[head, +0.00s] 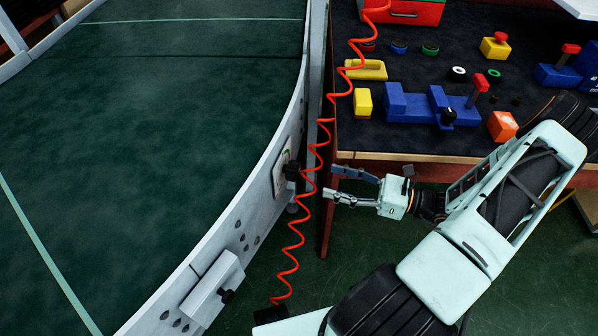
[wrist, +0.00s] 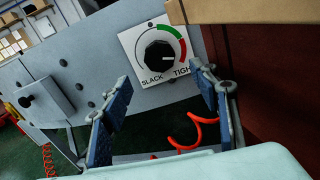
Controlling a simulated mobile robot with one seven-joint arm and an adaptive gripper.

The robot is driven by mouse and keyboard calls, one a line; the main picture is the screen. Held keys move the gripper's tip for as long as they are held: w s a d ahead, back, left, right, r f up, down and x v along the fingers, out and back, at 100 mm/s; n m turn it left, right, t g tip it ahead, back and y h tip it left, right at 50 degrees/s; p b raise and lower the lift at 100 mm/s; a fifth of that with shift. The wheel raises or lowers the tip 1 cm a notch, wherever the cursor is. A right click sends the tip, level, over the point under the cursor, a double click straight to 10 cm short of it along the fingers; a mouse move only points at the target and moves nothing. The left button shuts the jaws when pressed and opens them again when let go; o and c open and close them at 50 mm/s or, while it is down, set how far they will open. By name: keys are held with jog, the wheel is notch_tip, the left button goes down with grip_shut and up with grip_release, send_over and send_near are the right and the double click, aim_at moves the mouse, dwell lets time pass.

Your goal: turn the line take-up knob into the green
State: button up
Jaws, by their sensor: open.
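The take-up knob (wrist: 159,57) is black and round, on a white dial plate (wrist: 131,40) marked SLACK and TIGHT. The dial has a green arc (wrist: 171,34) at upper right and a red arc (wrist: 183,50) at right. A small pale mark on the knob seems to point right, toward the red side. In the head view the knob (head: 291,172) sticks out from the conveyor's side rail. My gripper (head: 332,181) is open and empty, facing the knob from the right with a gap. In the wrist view, the fingers of my gripper (wrist: 162,78) appear on either side below the dial.
A red coiled cord (head: 317,150) hangs between my gripper and the rail in the head view; it also loops below the dial in the wrist view (wrist: 190,135). A workbench (head: 400,145) with colored fixtures stands behind. A grey box (head: 212,288) juts from the rail.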

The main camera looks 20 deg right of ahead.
aim_at(298, 172)
jog(key=b+x, duration=0.1)
jog(key=x, duration=0.9)
jog(key=shift+a, duration=0.15)
jog(key=shift+c, duration=0.4)
jog(key=c, duration=1.1)
jog(key=n, duration=0.6)
jog(key=shift+n, duration=0.3)
jog(key=n, duration=0.6)
jog(key=shift+n, duration=0.3)
